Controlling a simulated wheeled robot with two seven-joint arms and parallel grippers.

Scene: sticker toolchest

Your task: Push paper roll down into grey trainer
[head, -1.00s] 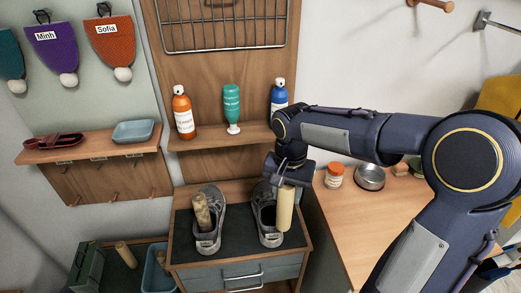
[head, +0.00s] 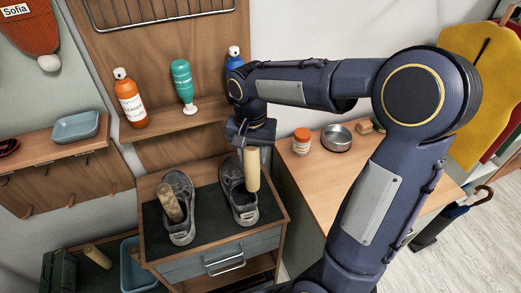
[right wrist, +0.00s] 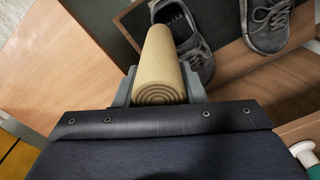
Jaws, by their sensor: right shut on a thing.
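Two grey trainers stand on the dark top of a small drawer chest (head: 204,229). The left trainer (head: 181,232) has a paper roll (head: 172,204) tilted in its opening. My right gripper (head: 247,147) is shut on another tan paper roll (head: 252,170), held upright at the opening of the right trainer (head: 243,208). In the right wrist view the held roll (right wrist: 160,70) sits between the fingers, with part of that trainer (right wrist: 194,58) beyond it. The roll hides part of the opening, so I cannot tell whether its lower end is inside. My left gripper is out of view.
A shelf behind the chest holds an orange bottle (head: 129,98), a green bottle (head: 184,86) and a blue bottle (head: 235,60). On the right a wooden worktop carries an orange jar (head: 301,141) and a metal bowl (head: 337,138). A blue bin (head: 135,265) stands at lower left.

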